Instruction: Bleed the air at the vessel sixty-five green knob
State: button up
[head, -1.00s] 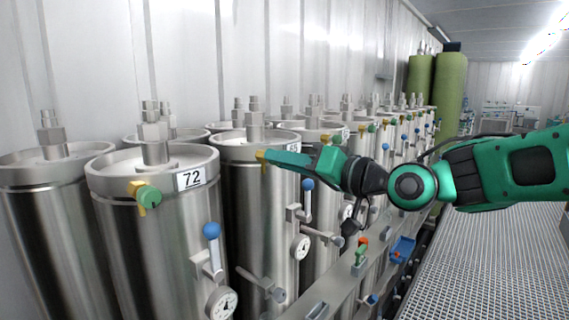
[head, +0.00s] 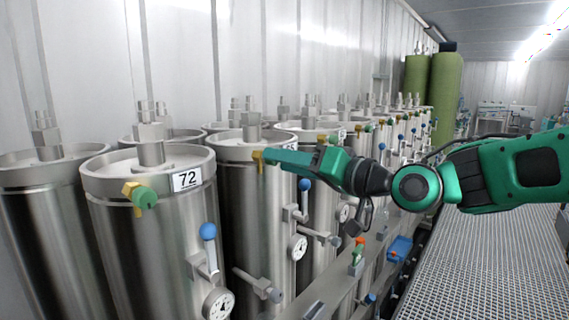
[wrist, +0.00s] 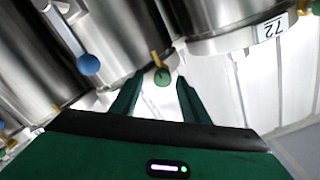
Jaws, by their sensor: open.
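The green knob (wrist: 162,78) on its brass fitting (wrist: 157,60) sits on the upper side of a steel vessel (head: 234,205) beside vessel 72. In the head view the knob is hidden behind my fingers and only the brass fitting (head: 257,159) shows. My gripper (head: 272,157) reaches in from the right at that fitting. In the wrist view my gripper (wrist: 160,84) is open, with one finger on each side of the knob and visible gaps. The vessel's own number label is hidden by the gripper in the head view.
Vessel 72 (head: 132,240), with its own green knob (head: 144,198), stands just left. Blue-ball levers (head: 304,185) and gauges (head: 297,247) project below my gripper. More vessels line the wall to the right. The grated walkway (head: 470,250) is clear.

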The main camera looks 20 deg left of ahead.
jog(key=v, duration=0.9)
jog(key=shift+d, duration=0.45)
jog(key=w+d+f+m+h, duration=0.15)
jog(key=d+f+h, duration=0.45)
jog(key=d+f, duration=0.6)
jog(key=d+f+m+h, duration=0.3)
jog(key=d+f+h, duration=0.35)
jog(key=d, duration=0.85)
jog(key=s+d+f+m+g+h, duration=0.1)
jog(key=s+d+f+m, duration=0.1)
jog(key=s+d+f, duration=0.3)
jog(key=s+d+f+m+g+h, duration=0.1)
jog(key=s+d+m+h, duration=0.15)
jog(key=d, duration=0.55)
jog(key=s+d+f+m+g, duration=0.1)
jog(key=s+d, duration=0.3)
jog(key=s, duration=0.5)
jog(key=s+d+f+m+g, duration=0.2)
jog(key=s+d+m+g, duration=0.1)
jog(key=s, duration=0.5)
jog(key=shift+s+d+f+g, duration=0.35)
jog(key=shift+d+g, duration=0.25)
jog(key=shift+d, duration=0.05)
